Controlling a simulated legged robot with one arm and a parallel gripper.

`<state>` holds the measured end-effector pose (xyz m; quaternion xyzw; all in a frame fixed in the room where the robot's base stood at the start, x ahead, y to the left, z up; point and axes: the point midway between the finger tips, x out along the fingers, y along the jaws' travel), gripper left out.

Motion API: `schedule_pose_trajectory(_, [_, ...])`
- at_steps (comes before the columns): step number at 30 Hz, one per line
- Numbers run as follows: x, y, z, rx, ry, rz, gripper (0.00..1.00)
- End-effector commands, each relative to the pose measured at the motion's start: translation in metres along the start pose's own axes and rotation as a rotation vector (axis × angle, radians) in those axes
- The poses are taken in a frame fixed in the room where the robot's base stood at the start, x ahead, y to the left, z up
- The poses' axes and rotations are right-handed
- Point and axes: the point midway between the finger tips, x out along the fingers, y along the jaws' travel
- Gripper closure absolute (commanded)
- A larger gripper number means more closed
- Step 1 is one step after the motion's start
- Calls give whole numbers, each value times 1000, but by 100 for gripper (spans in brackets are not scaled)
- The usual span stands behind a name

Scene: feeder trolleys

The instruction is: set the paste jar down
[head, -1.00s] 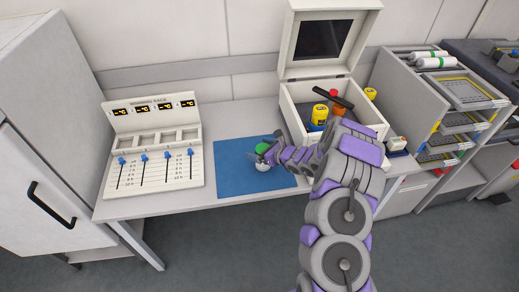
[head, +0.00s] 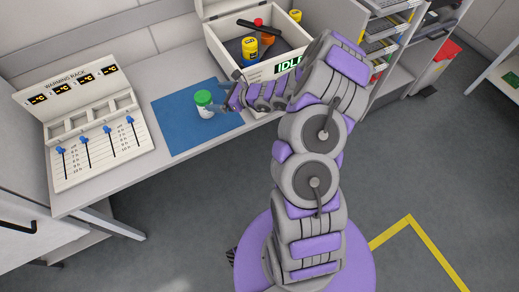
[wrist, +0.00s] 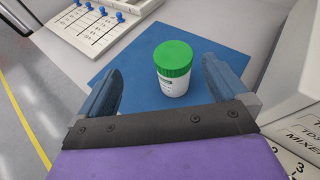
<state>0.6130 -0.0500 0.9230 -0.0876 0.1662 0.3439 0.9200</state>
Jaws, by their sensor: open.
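The paste jar is a white jar with a green lid (head: 204,104). It stands upright on the blue mat (head: 176,126), towards the mat's right side. The jar also shows in the wrist view (wrist: 173,80), upright, with a printed label partly visible. My gripper (head: 226,100) is open, just right of the jar in the head view. In the wrist view its two fingers (wrist: 163,86) are spread wide, and the jar shows in the gap, nearer the right finger. I see clear space between the jar and each finger. I cannot tell exactly how deep it sits between them.
The warming rack (head: 98,125) with blue sliders stands left of the mat. An open white box (head: 213,45), marked IDLE, stands to the right, holding a yellow jar (head: 249,48) and other items. Shelving (head: 398,32) stands farther right. The mat's left part is clear.

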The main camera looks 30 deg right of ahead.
Motion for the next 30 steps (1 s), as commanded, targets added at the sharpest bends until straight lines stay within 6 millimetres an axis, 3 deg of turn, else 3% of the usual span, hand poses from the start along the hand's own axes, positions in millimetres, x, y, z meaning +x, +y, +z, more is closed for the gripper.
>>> schedule_pose_trajectory(2, [2,19,33,-88,-29,60,0])
schedule_pose_trajectory(6, [-2,77,100,-313,-91,223,0])
schedule_pose_trajectory(9, [-13,125,136,-487,-122,350,0])
schedule_pose_trajectory(13, [-38,185,169,-706,-152,513,0])
schedule_pose_trajectory(16, [-62,227,182,-871,-158,635,0])
schedule_pose_trajectory(21, [-112,287,183,-1137,-138,844,0])
schedule_pose_trajectory(27, [-178,328,163,-1426,-56,1075,0])
schedule_pose_trajectory(30, [-215,338,148,-1551,9,1190,0])
